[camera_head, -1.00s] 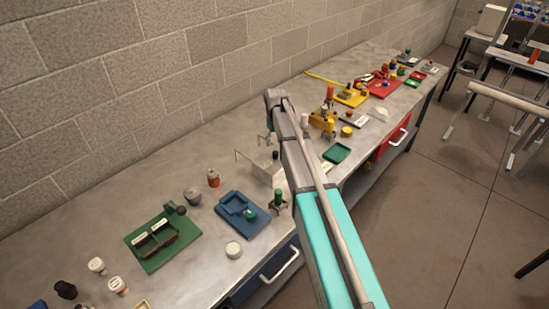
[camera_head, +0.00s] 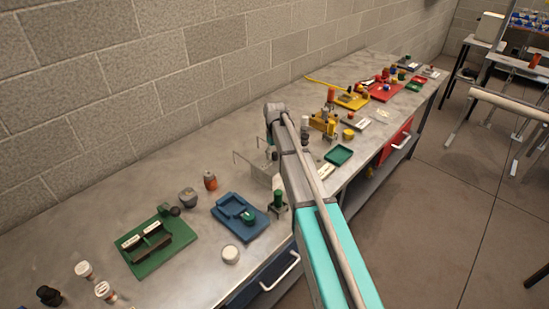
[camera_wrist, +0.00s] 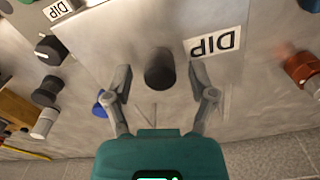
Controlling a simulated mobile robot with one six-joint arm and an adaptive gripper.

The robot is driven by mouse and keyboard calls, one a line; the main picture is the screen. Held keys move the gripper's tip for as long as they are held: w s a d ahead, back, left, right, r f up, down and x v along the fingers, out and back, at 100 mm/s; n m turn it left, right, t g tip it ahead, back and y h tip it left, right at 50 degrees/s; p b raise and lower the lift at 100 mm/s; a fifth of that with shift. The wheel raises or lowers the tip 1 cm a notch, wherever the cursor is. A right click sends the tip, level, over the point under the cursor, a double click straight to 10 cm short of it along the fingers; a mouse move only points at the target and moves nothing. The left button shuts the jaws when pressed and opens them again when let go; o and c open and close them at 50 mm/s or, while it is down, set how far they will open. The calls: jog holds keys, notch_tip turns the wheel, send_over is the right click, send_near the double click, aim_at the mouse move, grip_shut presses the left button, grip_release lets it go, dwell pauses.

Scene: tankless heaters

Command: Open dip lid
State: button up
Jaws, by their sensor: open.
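The dip lid (camera_wrist: 130,38) is a flat grey metal plate with a white DIP label (camera_wrist: 213,42), upside down in the wrist view. A dark round knob (camera_wrist: 160,68) stands up from it. My gripper (camera_wrist: 161,74) is open, with one finger on each side of the knob and gaps visible on both sides. I cannot tell how far the fingertips are above the plate. In the head view the metal box (camera_head: 262,172) is partly hidden behind my arm.
In the head view, a blue tray (camera_head: 226,208) and green board (camera_head: 146,262) are left of my arm, and a green tray (camera_head: 339,155) is right.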

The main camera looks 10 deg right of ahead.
jog(key=shift+f, duration=0.2)
grip_shut()
dwell(0.4)
